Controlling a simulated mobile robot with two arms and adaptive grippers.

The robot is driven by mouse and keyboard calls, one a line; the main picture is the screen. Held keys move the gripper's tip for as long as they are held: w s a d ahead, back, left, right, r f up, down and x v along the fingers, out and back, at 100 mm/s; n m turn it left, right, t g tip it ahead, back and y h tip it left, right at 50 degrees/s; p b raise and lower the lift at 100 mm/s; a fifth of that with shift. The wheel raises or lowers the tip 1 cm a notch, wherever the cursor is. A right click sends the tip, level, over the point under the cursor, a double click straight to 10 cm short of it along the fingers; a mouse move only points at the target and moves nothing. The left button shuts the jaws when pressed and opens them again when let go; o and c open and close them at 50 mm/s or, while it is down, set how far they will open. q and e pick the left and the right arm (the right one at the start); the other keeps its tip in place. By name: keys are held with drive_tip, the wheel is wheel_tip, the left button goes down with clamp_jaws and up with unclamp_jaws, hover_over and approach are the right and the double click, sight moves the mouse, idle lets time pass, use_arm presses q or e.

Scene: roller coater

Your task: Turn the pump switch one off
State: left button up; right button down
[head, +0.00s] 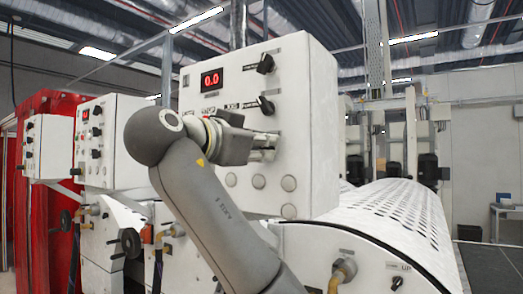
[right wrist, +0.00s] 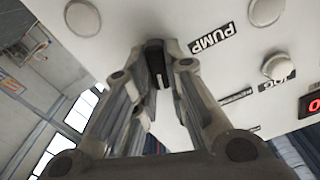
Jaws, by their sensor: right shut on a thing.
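The near white control box (head: 300,150) fills the middle of the head view. In the right wrist view a black knob (right wrist: 156,62) sits beside the label "PUMP" (right wrist: 212,38), so I take it as the pump switch. My right gripper (head: 266,149) is at the box's front face, below two other black knobs. In the right wrist view its two fingers (right wrist: 160,68) are on either side of the black knob and closed on it. In the head view the gripper hides that knob. My left gripper is not in view.
The box has a red display (head: 212,79) reading 0.0, an upper black knob (head: 266,63), a second knob (head: 265,105) close above my gripper, and several round pale buttons (head: 258,181). More control boxes (head: 95,140) stand left. A perforated white roller cover (head: 390,220) lies right.

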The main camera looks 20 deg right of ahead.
drive_tip(key=n+b, duration=0.1)
drive_tip(key=n, duration=0.3)
drive_tip(key=shift+w+a+b, duration=0.1)
drive_tip(key=shift+w+b, duration=0.05)
drive_tip(key=shift+b, duration=0.15)
drive_tip(key=n+b, duration=0.1)
drive_tip(key=n, duration=0.4)
drive_tip(key=shift+w+a+n, duration=0.1)
drive_tip(key=shift+n, duration=0.3)
drive_tip(key=c, duration=1.5)
unclamp_jaws()
drive_tip(key=shift+o, duration=0.2)
drive_tip(key=v, duration=0.7)
drive_tip(key=shift+a, duration=0.3)
